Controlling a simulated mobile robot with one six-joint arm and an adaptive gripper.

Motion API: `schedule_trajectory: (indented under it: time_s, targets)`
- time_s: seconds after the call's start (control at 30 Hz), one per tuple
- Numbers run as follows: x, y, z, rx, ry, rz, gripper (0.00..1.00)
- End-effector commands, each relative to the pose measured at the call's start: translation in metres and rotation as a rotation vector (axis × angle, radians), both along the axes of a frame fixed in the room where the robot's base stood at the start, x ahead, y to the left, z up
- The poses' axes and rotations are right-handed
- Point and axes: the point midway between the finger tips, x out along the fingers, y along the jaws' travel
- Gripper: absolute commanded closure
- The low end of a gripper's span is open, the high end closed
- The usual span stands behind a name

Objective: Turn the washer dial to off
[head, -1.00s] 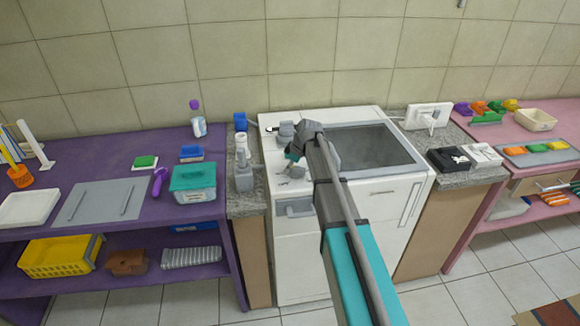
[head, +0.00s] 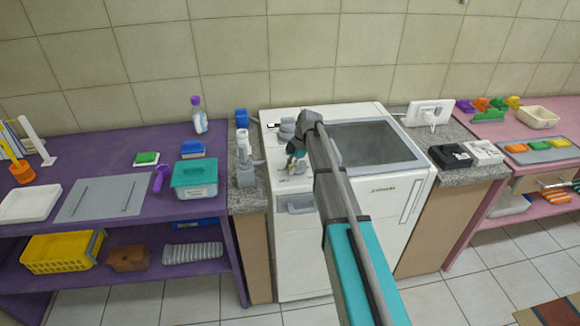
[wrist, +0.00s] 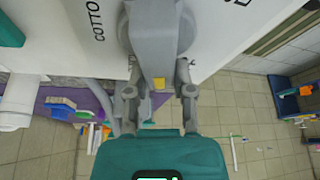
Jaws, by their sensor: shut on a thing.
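The washer (head: 365,192) is a white machine with a dark top panel, standing against the tiled wall. In the wrist view its grey dial (wrist: 158,35) has a raised bar with a yellow mark near the end. Part of a word reading "COTTO" is printed to the left of the dial. My gripper (wrist: 158,76) is shut on the bar of the dial, one finger on each side. In the head view my gripper (head: 296,158) is low over the left part of the washer top. My arm and gripper hide most of the dial there, so its setting is unclear.
Left of the washer, a grey-white dispenser (head: 244,172) stands close to my gripper. A purple table (head: 112,228) with a teal box (head: 195,178) is further left. A black box (head: 450,157) and a pink table (head: 478,205) are on the right.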

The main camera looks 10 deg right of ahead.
Motion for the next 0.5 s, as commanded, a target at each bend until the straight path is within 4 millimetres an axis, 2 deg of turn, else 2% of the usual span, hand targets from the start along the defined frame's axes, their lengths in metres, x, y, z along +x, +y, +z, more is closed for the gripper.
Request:
schedule_trajectory:
  time_s: [0.3,0.33,0.5]
  targets:
    - [-0.0054,-0.0027,-0.0005,-0.003,0.002,0.202,1.0]
    - [-0.0057,-0.0027,-0.0004,-0.003,0.002,0.203,0.65]
    - [-0.0056,-0.0026,-0.0004,-0.002,0.001,0.2,0.33]
